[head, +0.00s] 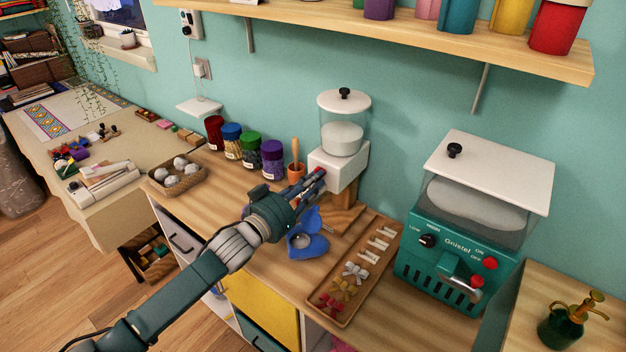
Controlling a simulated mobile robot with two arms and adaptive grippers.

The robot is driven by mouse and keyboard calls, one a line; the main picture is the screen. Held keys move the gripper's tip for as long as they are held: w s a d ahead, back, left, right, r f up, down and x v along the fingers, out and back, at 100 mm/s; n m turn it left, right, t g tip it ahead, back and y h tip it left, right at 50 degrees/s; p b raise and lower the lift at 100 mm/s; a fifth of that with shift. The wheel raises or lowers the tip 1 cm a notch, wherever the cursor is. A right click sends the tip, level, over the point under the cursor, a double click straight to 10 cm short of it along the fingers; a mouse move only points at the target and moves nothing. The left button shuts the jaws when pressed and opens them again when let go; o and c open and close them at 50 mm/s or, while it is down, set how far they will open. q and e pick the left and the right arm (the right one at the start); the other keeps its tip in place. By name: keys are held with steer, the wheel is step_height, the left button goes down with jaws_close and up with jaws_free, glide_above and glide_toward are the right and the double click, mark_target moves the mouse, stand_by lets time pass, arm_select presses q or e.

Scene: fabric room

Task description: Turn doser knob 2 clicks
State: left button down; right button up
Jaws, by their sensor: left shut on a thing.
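The doser (338,160) stands at the back of the wooden counter, by the wall. It has a white body on a wooden stand and a clear jar (343,125) with white contents under a white lid with a black knob. My left gripper (316,180) reaches up from the lower left to the front of the white body and is shut on the doser knob there. The fingers hide the knob, so its angle cannot be seen. A blue scoop-like dish (308,247) lies below the gripper, in front of the stand. My right gripper is not in view.
Lidded jars (272,158) and a small terracotta pot (296,172) stand left of the doser. A wooden tray (341,292) with bows and white pieces lies to the right, beside a teal machine (452,262). A shelf (450,42) hangs above.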

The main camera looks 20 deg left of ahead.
arm_select(q)
steer(key=shift+m, duration=0.5)
steer(key=c, duration=2)
jaws_free()
steer(key=v, duration=1.2)
